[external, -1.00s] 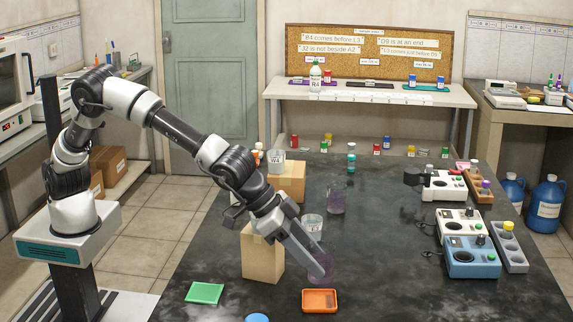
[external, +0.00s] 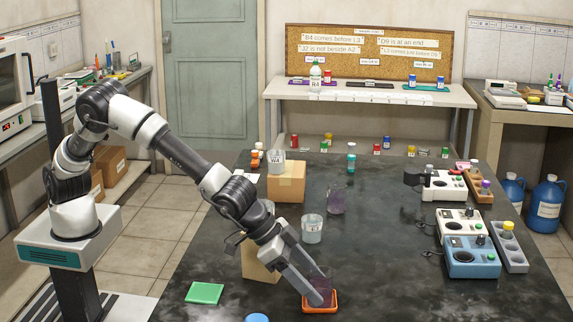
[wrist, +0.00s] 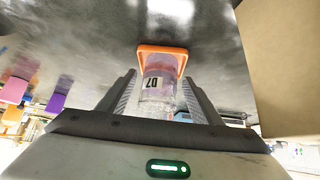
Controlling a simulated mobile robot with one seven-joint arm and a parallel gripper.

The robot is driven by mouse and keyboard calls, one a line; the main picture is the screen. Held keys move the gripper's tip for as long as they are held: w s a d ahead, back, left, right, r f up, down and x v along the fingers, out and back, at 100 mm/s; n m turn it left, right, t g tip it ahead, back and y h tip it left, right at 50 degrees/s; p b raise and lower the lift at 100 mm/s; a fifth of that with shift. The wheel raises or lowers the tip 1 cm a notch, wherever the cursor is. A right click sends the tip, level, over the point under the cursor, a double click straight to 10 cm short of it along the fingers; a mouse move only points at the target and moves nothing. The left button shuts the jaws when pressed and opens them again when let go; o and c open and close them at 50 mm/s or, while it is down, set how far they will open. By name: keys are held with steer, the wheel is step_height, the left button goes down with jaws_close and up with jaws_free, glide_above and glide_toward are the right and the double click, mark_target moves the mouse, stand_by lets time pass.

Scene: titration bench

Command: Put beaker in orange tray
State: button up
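A clear beaker with a purple tint (external: 323,287) and a dark label is at the orange tray (external: 306,308), near the front of the dark bench. My gripper (external: 318,300) reaches down to the tray from the upper left, its fingers on either side of the beaker. In the wrist view the beaker (wrist: 158,88) sits between the two fingertips (wrist: 159,78), with its base end over the orange tray (wrist: 175,50).
A cardboard box (external: 255,262) stands just left of my gripper. Another clear beaker (external: 312,229) and a purple-tinted one (external: 336,200) stand behind. The bench right of the tray is clear.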

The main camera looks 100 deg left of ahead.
steer(key=shift+s+r, duration=0.15)
steer(key=shift+r, duration=0.3)
steer(key=p+v, duration=0.1)
steer(key=v, duration=1)
steer(key=shift+s, duration=0.15)
